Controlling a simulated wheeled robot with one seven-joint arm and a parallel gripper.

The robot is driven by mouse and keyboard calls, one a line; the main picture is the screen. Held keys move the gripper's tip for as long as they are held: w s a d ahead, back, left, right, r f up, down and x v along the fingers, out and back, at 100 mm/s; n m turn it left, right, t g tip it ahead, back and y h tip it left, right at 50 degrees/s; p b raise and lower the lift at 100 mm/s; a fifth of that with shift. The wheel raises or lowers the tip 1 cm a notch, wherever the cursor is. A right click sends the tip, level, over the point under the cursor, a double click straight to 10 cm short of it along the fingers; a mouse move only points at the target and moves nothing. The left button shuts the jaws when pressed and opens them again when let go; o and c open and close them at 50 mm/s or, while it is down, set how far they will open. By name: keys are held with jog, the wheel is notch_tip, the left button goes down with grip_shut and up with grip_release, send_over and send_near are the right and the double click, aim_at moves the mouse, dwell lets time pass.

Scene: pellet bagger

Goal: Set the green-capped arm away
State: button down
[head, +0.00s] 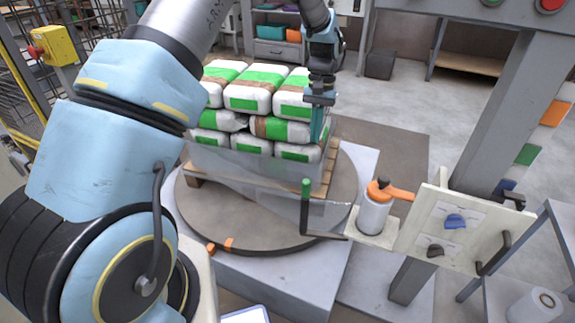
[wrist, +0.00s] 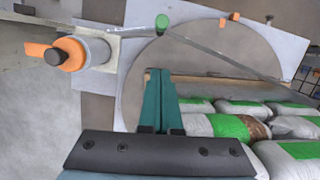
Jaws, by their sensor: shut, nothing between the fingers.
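The green-capped arm (head: 305,207) is a dark upright post with a green top, joined to a thin bar beside the white film roll in the head view. In the wrist view its green cap (wrist: 162,21) shows from above, with the thin bar (wrist: 215,51) running over the round turntable toward the bags. My gripper (head: 318,127) is in front of the stacked bags, above and beyond the green cap. Its teal fingers (wrist: 160,100) are shut together and empty, apart from the green-capped arm.
White-and-green bags (head: 250,92) are stacked on a wooden pallet (head: 198,181) on the turntable (head: 235,225). An orange-handled film roll (head: 373,212) and a panel with knobs (head: 455,235) stand at the right. A grey post (head: 480,140) rises behind them.

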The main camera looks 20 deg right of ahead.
jog(key=shift+w+d+f, duration=0.5)
jog(key=shift+w+f, duration=0.1)
jog(key=shift+f, duration=0.05)
jog(key=s+a+f+p, duration=0.1)
jog(key=s+a+f, duration=0.2)
jog(key=f, duration=0.6)
jog(key=shift+s+a+f, duration=0.35)
jog(key=shift+s+a, duration=0.05)
jog(key=shift+s, duration=0.75)
